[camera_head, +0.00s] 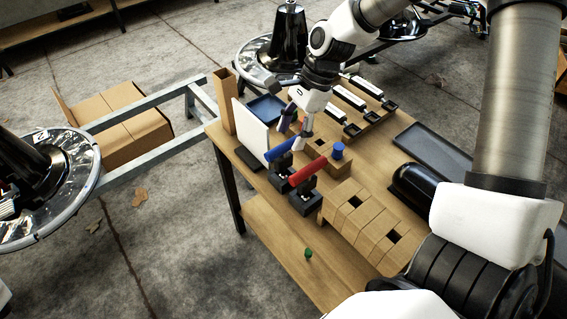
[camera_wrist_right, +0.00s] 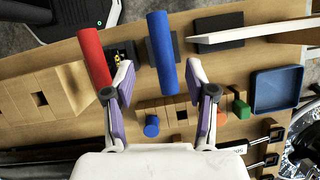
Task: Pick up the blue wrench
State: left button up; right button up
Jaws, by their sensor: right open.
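The blue wrench shows as a thick blue handle (camera_head: 279,149) beside a red handle (camera_head: 307,170) on the wooden table. Each leans from a small black holder, and the blue handle also shows upright in the right wrist view (camera_wrist_right: 160,52). My right gripper (camera_head: 298,127) is just above the blue handle, with its fingers spread. In the wrist view the lower end of the blue handle lies between the two fingertips (camera_wrist_right: 160,78), with a gap on both sides and nothing gripped. The red handle (camera_wrist_right: 93,58) is left of the fingers. My left gripper is not in view.
A white panel (camera_head: 250,130) stands left of the handles, and a blue tray (camera_head: 265,107) lies behind it. A short blue cylinder (camera_head: 338,151) and slotted wooden blocks (camera_head: 372,222) are to the right. A dark tray (camera_head: 432,150) lies at the table's right.

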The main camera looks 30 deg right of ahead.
aim_at(282, 158)
jog(key=shift+f, duration=0.65)
jog(key=b+x, duration=0.2)
jog(key=x, duration=0.5)
jog(key=shift+w+f+b, duration=0.1)
jog(key=shift+f+b, duration=0.05)
jog(key=shift+b, duration=0.2)
jog(key=shift+w+a+f, duration=0.1)
jog(key=shift+w+f, duration=0.05)
jog(key=shift+f, duration=0.2)
jog(key=shift+r, duration=0.1)
jog(key=shift+c, duration=1.4)
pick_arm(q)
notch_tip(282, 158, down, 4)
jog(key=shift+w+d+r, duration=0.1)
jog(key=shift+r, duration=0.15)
pick_arm(e)
grip_shut()
